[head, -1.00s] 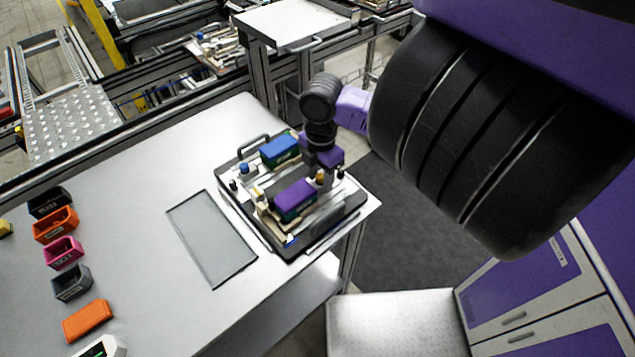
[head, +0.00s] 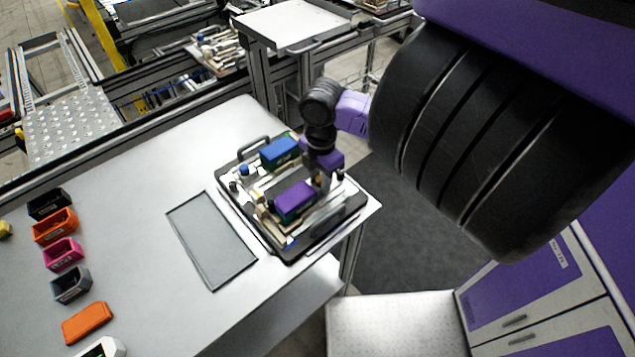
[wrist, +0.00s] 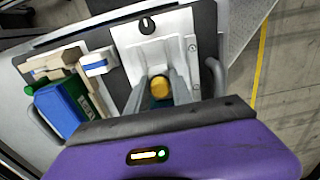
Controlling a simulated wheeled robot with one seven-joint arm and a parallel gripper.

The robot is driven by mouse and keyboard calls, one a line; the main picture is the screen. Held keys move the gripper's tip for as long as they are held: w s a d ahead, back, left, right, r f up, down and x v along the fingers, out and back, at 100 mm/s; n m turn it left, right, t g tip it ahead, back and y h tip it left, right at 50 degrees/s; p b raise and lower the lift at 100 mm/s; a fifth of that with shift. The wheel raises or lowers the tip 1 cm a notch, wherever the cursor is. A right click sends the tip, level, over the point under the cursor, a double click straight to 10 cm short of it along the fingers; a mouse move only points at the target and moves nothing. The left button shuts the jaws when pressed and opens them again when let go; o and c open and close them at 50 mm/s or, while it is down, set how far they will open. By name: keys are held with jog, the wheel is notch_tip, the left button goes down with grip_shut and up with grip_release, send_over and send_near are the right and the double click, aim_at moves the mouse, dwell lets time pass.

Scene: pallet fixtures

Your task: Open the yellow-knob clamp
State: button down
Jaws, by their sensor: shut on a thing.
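The yellow knob (wrist: 160,88) of the clamp sits between the two fingers of my gripper (wrist: 160,92) in the wrist view. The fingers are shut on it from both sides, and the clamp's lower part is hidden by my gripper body. In the head view my gripper (head: 320,172) points down at the right part of the black-framed pallet fixture (head: 329,225). The knob is small and mostly covered there.
A blue-topped green block (head: 280,152) and a purple-topped block (head: 295,198) are seated on the fixture. A blue knob (head: 244,170) stands at its left. A grey flat frame (head: 212,240) and several coloured bins lie on the table.

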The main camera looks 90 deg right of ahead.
jog(key=shift+s+d, duration=0.15)
jog(key=shift+s, duration=0.05)
jog(key=shift+s+d+p, duration=0.6)
jog(key=shift+s+p, duration=0.15)
jog(key=shift+p, duration=0.1)
jog(key=shift+s+d, duration=0.1)
jog(key=c, duration=1.3)
grip_release()
jog(key=shift+r+p, duration=0.7)
jog(key=shift+r, duration=3.3)
